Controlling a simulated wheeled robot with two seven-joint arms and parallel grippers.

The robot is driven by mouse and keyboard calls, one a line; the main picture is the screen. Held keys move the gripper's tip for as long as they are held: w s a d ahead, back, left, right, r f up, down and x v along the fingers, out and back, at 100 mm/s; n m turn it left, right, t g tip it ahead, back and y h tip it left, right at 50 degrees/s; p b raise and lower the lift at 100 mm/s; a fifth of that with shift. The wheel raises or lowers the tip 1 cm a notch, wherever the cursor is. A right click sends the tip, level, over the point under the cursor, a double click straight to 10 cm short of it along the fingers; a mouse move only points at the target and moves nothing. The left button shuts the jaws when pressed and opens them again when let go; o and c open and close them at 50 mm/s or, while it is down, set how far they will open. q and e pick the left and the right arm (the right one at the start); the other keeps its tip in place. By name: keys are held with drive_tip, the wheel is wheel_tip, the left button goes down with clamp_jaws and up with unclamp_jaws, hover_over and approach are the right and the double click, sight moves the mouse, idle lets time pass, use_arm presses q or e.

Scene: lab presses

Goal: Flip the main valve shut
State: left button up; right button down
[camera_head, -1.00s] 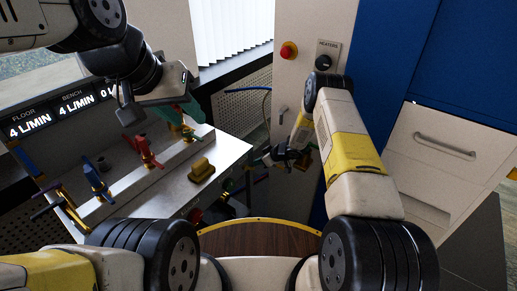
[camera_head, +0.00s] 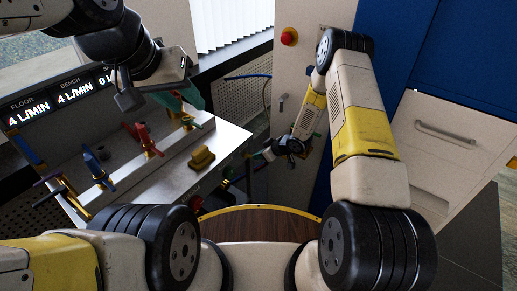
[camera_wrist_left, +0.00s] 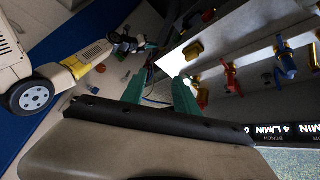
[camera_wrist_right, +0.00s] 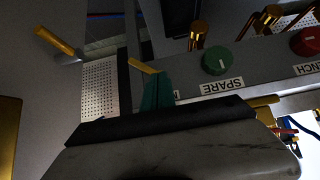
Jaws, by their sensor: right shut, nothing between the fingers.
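I cannot make out for certain which handle is the main valve. In the right wrist view a white label beside the finger is mostly hidden, and a yellow lever (camera_wrist_right: 141,66) stands just behind the fingertips. My right gripper (camera_wrist_right: 157,88) is shut and empty there; in the head view it (camera_head: 268,154) is beside the bench's right end. My left gripper (camera_wrist_left: 160,92) is open and empty; in the head view it (camera_head: 190,97) hangs above the back of the bench. The bench top carries a blue handle (camera_head: 95,164), a red handle (camera_head: 147,140) and a yellow handle (camera_head: 201,158).
In the right wrist view the panel has a green SPARE knob (camera_wrist_right: 216,61) and a red BENCH knob (camera_wrist_right: 307,41). Another yellow lever (camera_wrist_right: 58,42) is at upper left. A red button (camera_head: 289,37) is on the cabinet behind my right arm. Flow displays (camera_head: 75,93) stand left.

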drive_tip(key=s, duration=0.7)
drive_tip(key=shift+s+r, duration=0.25)
drive_tip(key=shift+r, duration=0.1)
